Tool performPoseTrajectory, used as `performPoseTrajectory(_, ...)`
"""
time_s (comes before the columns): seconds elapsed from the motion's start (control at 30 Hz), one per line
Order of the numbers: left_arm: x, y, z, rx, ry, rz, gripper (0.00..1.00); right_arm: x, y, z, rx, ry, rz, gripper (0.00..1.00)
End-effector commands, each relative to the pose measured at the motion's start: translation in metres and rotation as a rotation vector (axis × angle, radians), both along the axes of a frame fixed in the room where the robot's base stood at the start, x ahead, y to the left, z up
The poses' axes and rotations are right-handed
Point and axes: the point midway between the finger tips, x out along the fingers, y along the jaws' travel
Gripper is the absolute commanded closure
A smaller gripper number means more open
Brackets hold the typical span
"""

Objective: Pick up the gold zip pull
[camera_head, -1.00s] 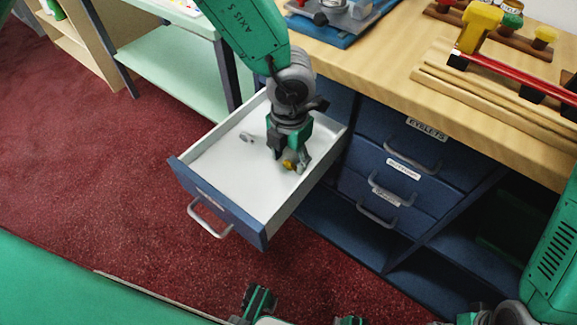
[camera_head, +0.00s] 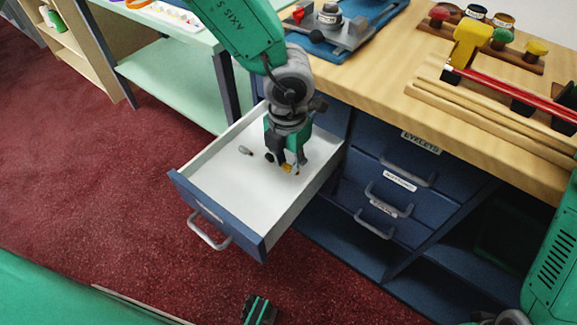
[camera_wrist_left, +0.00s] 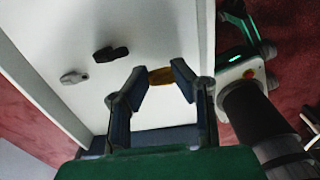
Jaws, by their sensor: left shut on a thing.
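The gold zip pull (camera_head: 286,168) is small and yellow-gold, in the white-lined open drawer (camera_head: 215,180). My left gripper (camera_head: 289,165) points down into the drawer and is shut on the gold pull, which is partly hidden by the fingers. In the left wrist view the gold pull (camera_wrist_left: 160,76) shows between the fingertips. A silver-grey pull (camera_head: 246,150) and a black pull (camera_head: 269,157) lie on the drawer floor to the left of the gripper. Part of what appears to be my right gripper (camera_head: 259,311) shows at the bottom edge; its opening is unclear.
The drawer walls stand close around my left gripper. Labelled shut drawers (camera_head: 395,195) are to the right, below the wooden counter (camera_head: 375,85). A pale green shelf table (camera_head: 175,75) stands behind left. Red carpet (camera_head: 90,170) is clear in front.

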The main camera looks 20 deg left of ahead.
Motion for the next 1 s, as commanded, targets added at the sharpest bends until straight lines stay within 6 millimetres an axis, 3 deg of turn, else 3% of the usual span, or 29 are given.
performPoseTrajectory(0.03, 0.001, 0.000, 0.019, -0.005, -0.004, 0.002, 0.89, 0.000, 0.000, 0.009, 0.000, 0.000, 0.000, 0.37)
performPoseTrajectory(0.2, 0.001, -0.001, 0.068, -0.005, -0.003, 0.002, 0.89, 0.000, 0.000, 0.025, 0.000, 0.000, 0.000, 0.37)
performPoseTrajectory(0.5, 0.001, 0.000, 0.128, -0.003, -0.002, 0.001, 0.89, 0.000, 0.000, 0.043, 0.000, 0.000, 0.000, 0.37)
performPoseTrajectory(0.83, 0.001, 0.001, 0.142, 0.000, 0.000, -0.025, 0.89, 0.000, 0.000, 0.046, 0.000, 0.000, 0.000, 0.37)
performPoseTrajectory(1.0, -0.001, 0.011, 0.137, 0.002, -0.001, -0.220, 0.89, 0.000, 0.000, 0.046, 0.000, 0.000, 0.000, 0.37)
